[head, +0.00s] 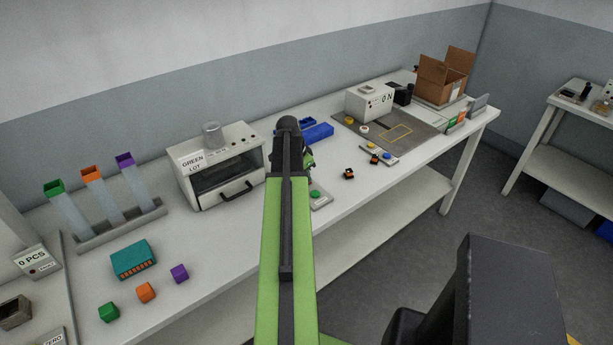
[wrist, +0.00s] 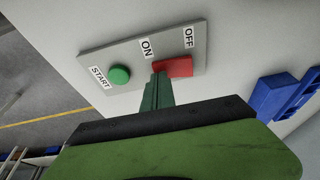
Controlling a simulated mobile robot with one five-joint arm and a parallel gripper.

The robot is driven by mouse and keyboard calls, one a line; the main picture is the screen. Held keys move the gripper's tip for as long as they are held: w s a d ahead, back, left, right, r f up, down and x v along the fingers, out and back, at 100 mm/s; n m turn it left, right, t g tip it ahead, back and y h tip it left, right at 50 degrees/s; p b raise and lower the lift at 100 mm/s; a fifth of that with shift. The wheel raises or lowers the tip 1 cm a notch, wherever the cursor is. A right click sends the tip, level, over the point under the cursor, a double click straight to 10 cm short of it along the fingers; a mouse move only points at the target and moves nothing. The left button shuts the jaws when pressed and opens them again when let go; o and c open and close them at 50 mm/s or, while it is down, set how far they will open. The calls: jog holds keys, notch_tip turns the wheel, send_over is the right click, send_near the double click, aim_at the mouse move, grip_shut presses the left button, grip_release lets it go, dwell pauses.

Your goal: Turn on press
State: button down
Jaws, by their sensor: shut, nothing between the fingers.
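A grey control panel (wrist: 95,57) fills the upper middle of the wrist view, with labels START, ON and OFF. It carries a round green START button (wrist: 120,74) and a red switch (wrist: 178,66) beside the ON and OFF labels. My gripper (wrist: 159,78) is shut and empty, its tip at the ON-side end of the red switch; I cannot tell whether it touches. In the head view the panel (head: 321,203) lies near the table's front edge, its green button showing. My arm hides the red switch and most of my gripper there.
A white machine (head: 221,169) labelled GREEN LOT stands left of my arm. A blue block (head: 319,133) lies behind my gripper; blue parts (wrist: 275,98) also show right in the wrist view. Small orange-black parts (head: 349,174) lie to the right. Table is clear between panel and machine.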

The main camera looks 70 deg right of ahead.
jog(key=shift+d+f, duration=0.1)
jog(key=shift+d, duration=0.05)
jog(key=shift+w+d+r+p, duration=0.25)
jog(key=shift+w+r+p, duration=0.15)
jog(key=shift+w, duration=0.35)
jog(key=s+p+v, duration=0.2)
jog(key=p+v, duration=1.1)
jog(key=shift+s+a+r, duration=0.15)
jog(key=shift+s+r, duration=0.05)
jog(key=shift+r, duration=0.25)
